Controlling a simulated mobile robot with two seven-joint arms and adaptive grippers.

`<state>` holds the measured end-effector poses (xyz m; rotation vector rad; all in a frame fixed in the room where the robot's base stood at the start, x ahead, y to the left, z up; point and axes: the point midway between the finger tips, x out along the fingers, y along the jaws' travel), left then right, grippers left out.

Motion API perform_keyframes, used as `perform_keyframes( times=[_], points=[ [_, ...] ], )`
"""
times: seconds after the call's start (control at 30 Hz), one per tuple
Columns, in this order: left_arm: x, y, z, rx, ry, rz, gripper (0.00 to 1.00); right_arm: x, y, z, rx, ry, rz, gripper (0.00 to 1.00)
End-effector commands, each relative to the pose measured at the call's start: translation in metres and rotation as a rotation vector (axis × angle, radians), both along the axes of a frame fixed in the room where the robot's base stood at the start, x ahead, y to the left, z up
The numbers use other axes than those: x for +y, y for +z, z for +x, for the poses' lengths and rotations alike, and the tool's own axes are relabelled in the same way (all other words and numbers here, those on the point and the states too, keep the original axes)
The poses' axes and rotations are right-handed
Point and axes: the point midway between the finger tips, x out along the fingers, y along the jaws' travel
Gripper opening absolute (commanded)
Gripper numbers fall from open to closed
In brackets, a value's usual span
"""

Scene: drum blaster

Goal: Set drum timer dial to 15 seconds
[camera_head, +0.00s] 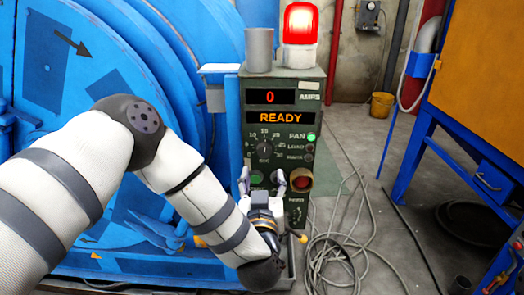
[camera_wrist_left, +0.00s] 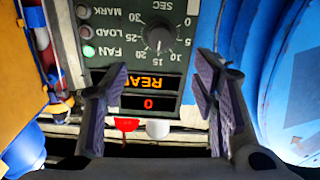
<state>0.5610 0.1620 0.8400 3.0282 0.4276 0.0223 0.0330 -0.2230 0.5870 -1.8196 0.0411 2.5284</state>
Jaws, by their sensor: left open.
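The timer dial (camera_head: 264,149) is a dark round knob on the green control panel (camera_head: 229,150), with numbers around it and SEC below. In the left wrist view the dial (camera_wrist_left: 158,40) shows upside down, above the gap between the fingers. A pale mark on the knob seems to lie toward 15, but it is too small to be sure. My left gripper (camera_head: 265,184) is open and empty in front of the panel, below the dial in the head view. Its two fingers (camera_wrist_left: 158,95) stand wide apart in the wrist view, apart from the dial. My right gripper is out of view.
The display (camera_head: 280,118) reads READY and the one above it reads 0. FAN, LOAD and MARK lights sit right of the dial, FAN lit green. A red beacon (camera_head: 300,24) and grey cup (camera_head: 259,48) stand on top. The blue drum (camera_head: 60,50) is left; cables (camera_head: 345,245) lie right.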

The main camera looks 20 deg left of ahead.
Motion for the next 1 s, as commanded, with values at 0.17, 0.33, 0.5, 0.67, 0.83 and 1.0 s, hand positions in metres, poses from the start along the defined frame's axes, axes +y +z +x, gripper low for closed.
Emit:
perform_keyframes(
  times=[0.17,0.33,0.5,0.67,0.83,1.0],
  points=[
    [0.003,-0.003,0.010,0.036,0.001,0.117,0.54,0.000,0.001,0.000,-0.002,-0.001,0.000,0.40],
    [0.016,-0.006,0.050,0.037,0.004,0.114,0.54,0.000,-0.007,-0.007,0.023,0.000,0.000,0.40],
    [0.027,-0.007,0.089,0.038,0.004,0.112,0.54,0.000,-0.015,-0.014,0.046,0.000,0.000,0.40],
    [0.032,-0.006,0.111,0.038,0.001,0.112,0.54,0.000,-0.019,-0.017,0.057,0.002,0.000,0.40],
    [0.034,-0.003,0.116,0.035,0.000,0.112,0.54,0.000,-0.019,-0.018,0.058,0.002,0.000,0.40],
    [0.033,-0.002,0.116,0.035,0.000,0.112,0.49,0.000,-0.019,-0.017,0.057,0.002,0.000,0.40]
  ],
)
